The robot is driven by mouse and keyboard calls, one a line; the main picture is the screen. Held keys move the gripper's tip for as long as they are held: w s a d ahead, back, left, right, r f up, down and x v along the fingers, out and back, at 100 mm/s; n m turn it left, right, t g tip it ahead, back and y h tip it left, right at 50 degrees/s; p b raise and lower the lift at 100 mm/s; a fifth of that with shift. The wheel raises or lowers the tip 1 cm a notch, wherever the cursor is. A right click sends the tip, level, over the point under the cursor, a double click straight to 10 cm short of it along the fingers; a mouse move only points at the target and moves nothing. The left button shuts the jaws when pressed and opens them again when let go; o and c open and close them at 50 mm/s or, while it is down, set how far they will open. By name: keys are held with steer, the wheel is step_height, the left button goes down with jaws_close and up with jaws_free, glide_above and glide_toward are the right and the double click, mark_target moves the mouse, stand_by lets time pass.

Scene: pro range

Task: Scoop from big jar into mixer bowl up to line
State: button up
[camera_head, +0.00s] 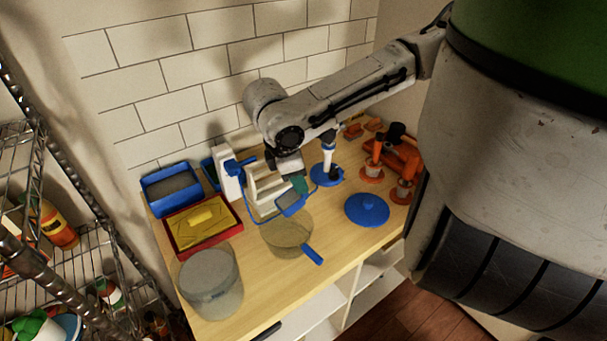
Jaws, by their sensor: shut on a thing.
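The big jar (212,290) is a clear cylinder at the front left of the table, with grey contents inside. A clear bowl (287,240) with a blue handle stands right of it, near the table's middle; it looks like the mixer bowl. Its line cannot be made out. My gripper (297,180) is above and behind the bowl, shut on a small blue-edged scoop (291,205) with a teal part at the fingers. The scoop's grey middle shows over the bowl's far rim in the picture. Whether it touches the bowl cannot be told.
A white and blue mixer-like machine (229,173) stands behind. A blue tray (172,189) and a red tray with a yellow block (202,227) are at left. A blue lid (367,209) lies right. Orange-based tools (371,172) stand at back right. A wire shelf is at far left.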

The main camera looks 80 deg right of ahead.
steer(key=w+a+g+h+b, duration=0.2)
steer(key=g+b, duration=0.1)
steer(key=shift+w+f+h, duration=0.1)
steer(key=shift+f+h, duration=0.2)
steer(key=shift+w+a+f+g+h+b, duration=0.3)
steer(key=shift+w+a+g+h+b, duration=0.45)
steer(key=shift+g+h+b, duration=0.55)
steer(key=shift+w+a+f+g+h+b, duration=0.3)
steer(key=shift+w+a+g+h+b, duration=0.45)
steer(key=shift+b, duration=0.8)
steer(key=shift+d+g, duration=0.2)
steer(key=shift+g, duration=0.05)
stand_by(0.7)
